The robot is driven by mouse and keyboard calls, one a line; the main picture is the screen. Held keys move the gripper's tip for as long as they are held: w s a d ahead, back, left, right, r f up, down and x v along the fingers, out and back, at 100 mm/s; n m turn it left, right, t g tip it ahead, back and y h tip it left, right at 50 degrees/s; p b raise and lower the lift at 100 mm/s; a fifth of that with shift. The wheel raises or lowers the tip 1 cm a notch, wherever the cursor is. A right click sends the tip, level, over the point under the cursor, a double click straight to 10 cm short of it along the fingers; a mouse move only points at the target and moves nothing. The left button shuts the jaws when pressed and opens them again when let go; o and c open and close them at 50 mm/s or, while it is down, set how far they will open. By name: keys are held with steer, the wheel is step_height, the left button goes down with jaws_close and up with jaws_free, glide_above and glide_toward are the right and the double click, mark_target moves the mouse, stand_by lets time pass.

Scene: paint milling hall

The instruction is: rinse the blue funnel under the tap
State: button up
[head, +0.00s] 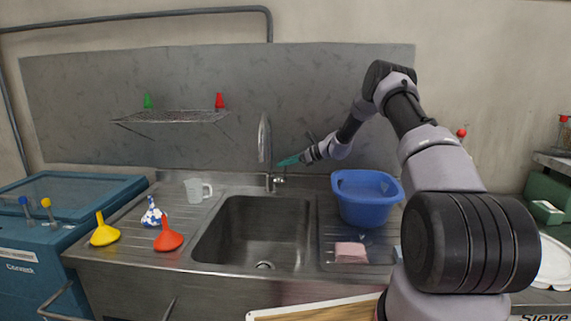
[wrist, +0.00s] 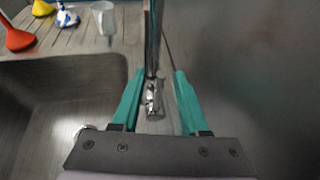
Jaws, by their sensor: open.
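A blue-and-white patterned funnel (head: 151,216) stands spout up on the left drainboard, between a yellow funnel (head: 104,234) and a red funnel (head: 168,238). It also shows at the top left of the wrist view (wrist: 66,16). The tap (head: 265,140) rises behind the sink basin (head: 225,235); I see no water running. My gripper (head: 284,162) is at the tap, far to the right of the blue-and-white funnel. In the wrist view my gripper's teal fingers (wrist: 156,82) are open, one on each side of the chrome tap (wrist: 152,98). I cannot tell whether they touch it.
A clear mug (head: 196,190) stands behind the funnels. A blue tub (head: 365,196) and a pink sponge (head: 350,252) are on the right drainboard. A wire rack (head: 173,117) with small green and red items hangs on the back panel. The sink basin looks empty.

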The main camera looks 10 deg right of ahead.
jaws_close()
stand_by(1.4)
